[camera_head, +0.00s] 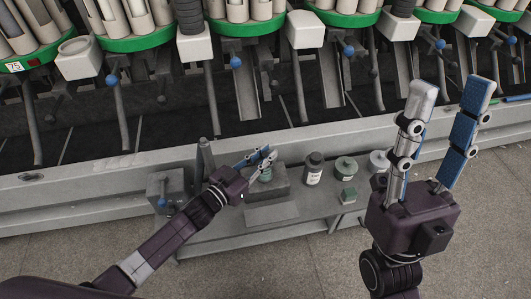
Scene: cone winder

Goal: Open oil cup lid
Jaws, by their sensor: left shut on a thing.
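A small green oil cup lid (265,175) shows at the fingers of my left gripper (265,157), above a grey block (268,188) on the machine's low ledge. My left gripper is shut on the lid. Its fingers and palm partly hide the lid and the cup, so I cannot tell whether the lid is raised. My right gripper (452,92) is raised at the right, its two long fingers pointing up and spread apart, empty.
On the ledge right of the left gripper stand a dark bottle (314,169), a green-topped container (345,167), a small green block (349,195) and a white-topped container (379,160). A grey box (168,188) stands to the left. Winder spindles and levers fill the back.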

